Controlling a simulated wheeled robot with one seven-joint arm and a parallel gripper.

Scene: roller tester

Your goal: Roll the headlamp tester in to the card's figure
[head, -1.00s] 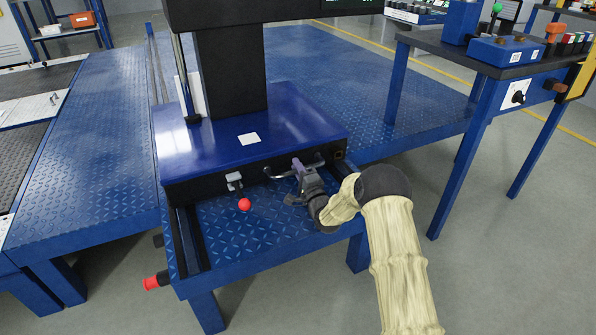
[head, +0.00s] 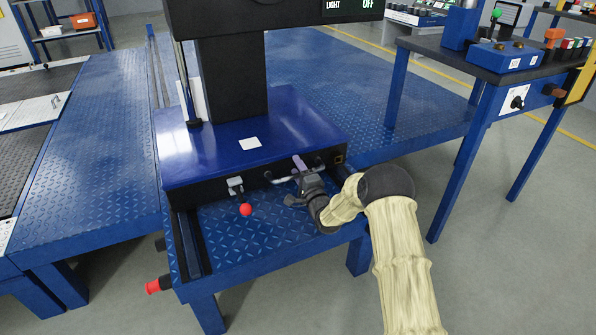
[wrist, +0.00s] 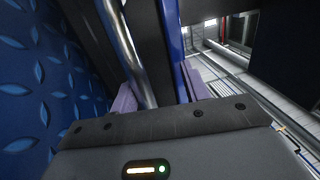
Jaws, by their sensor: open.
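The headlamp tester has a blue base (head: 190,160) with a black column (head: 233,85) and a black head (head: 220,22), whose screen reads LIGHT OFF. A metal handle bar (head: 282,178) runs along the base's front; it also shows in the wrist view (wrist: 125,45). My gripper (head: 302,165) is open at the bar's right part. In the wrist view my gripper (wrist: 160,95) has purple fingertips either side of the bar, with the bar nearer the left one. I cannot make out a card with a figure.
The tester stands on a blue diamond-plate platform (head: 265,230) with a dark rail (head: 190,240) at left. A red-ended grip (head: 155,285) sticks out at the platform's left. A blue bench (head: 470,58) with control boxes stands at right. Grey floor is clear at front right.

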